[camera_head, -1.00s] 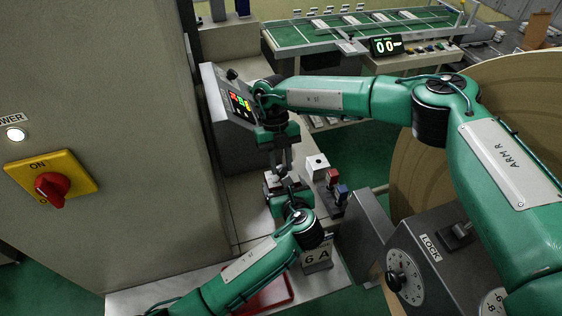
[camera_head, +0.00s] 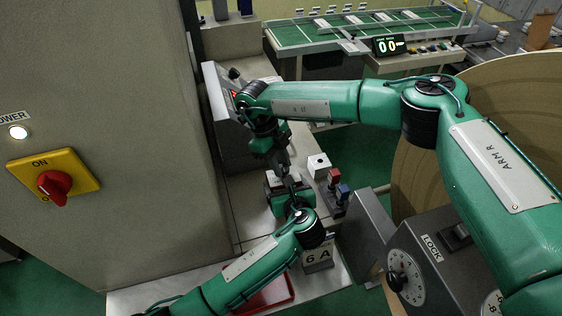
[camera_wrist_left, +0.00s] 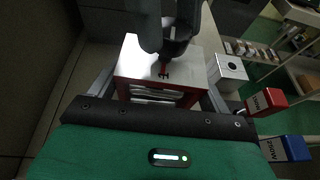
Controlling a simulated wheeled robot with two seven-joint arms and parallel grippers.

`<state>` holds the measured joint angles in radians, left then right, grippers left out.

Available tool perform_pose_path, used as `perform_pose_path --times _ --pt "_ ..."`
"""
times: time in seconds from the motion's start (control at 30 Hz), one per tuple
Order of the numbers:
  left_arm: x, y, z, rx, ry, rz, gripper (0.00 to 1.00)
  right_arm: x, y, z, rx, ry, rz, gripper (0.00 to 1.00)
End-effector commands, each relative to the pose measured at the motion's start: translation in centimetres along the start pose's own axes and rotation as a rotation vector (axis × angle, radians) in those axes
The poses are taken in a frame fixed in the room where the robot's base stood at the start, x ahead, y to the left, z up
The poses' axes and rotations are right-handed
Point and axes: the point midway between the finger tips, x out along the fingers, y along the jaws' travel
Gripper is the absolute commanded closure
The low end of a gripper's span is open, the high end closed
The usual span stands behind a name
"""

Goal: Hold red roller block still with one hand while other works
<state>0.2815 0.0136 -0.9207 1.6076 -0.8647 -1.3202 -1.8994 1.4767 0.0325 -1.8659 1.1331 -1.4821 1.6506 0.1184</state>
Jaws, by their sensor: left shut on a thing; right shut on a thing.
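The red roller block (camera_wrist_left: 125,88) has a pale top and red sides, seen in the left wrist view. My left gripper (camera_wrist_left: 160,98) is shut on it, with one finger on each side. In the head view my left gripper (camera_head: 283,184) is small and partly hidden. In the head view my right gripper (camera_head: 284,168) is tilted just above the left one. The held part is mostly covered by the fingers.
A white cube with a dark hole (camera_head: 318,162), a red-topped piece (camera_head: 334,175) and a blue-topped piece (camera_head: 342,192) stand close on the right. A tall grey cabinet (camera_head: 130,90) bounds the left. A red tray (camera_head: 268,294) lies in front, under my left arm.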

Motion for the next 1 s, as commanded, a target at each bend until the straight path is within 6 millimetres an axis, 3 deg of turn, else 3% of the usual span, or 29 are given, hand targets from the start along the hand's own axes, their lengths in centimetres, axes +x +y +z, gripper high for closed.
perform_pose_path --times 0.67,0.7,0.77,1.0 --pt "-0.01 0.03 -0.01 0.000 0.000 0.001 0.68 -0.05 -0.06 -0.03 -0.057 0.000 -0.027 0.95" --pt "-0.01 0.03 -0.01 0.000 0.000 0.001 0.68 -0.05 -0.06 -0.03 -0.057 0.000 -0.027 0.64" --pt "-0.01 0.03 -0.01 0.000 0.000 0.001 0.68 -0.04 -0.05 -0.03 -0.057 0.000 -0.026 0.52" --pt "-0.01 0.02 -0.01 0.000 0.000 0.001 0.68 -0.02 0.01 -0.01 -0.058 0.000 -0.025 0.50"
